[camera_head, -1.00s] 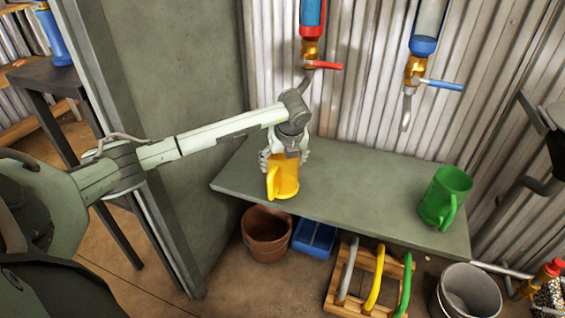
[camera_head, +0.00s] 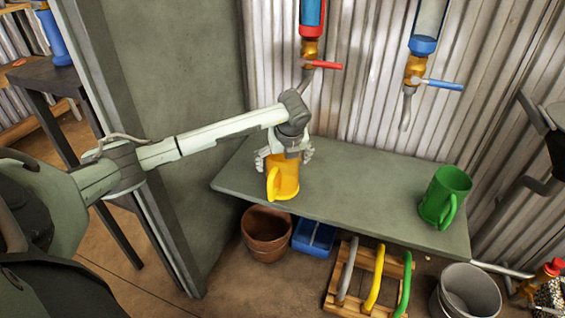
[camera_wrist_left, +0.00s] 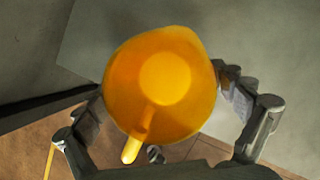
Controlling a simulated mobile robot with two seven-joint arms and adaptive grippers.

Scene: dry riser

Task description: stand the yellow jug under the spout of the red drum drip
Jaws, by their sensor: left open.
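The yellow jug (camera_head: 284,181) stands upright on the grey-green shelf (camera_head: 350,185), near its left end, with its handle toward the front left. My left gripper (camera_head: 284,158) is open around the jug's top, one finger on each side. In the left wrist view the jug (camera_wrist_left: 163,82) fills the space between the open fingers, and gaps show beside it. The red drum drip (camera_head: 310,45) hangs on the wall behind; its spout (camera_head: 306,80) is above the shelf, behind my wrist. The jug stands a little left and in front of that spout. My right gripper does not show.
A blue drum drip (camera_head: 424,40) hangs to the right. A green jug (camera_head: 444,197) stands at the shelf's right end. The shelf's middle is clear. Below are a clay pot (camera_head: 266,235), a blue tray (camera_head: 314,238), a wooden rack (camera_head: 345,290) and a grey bucket (camera_head: 468,293).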

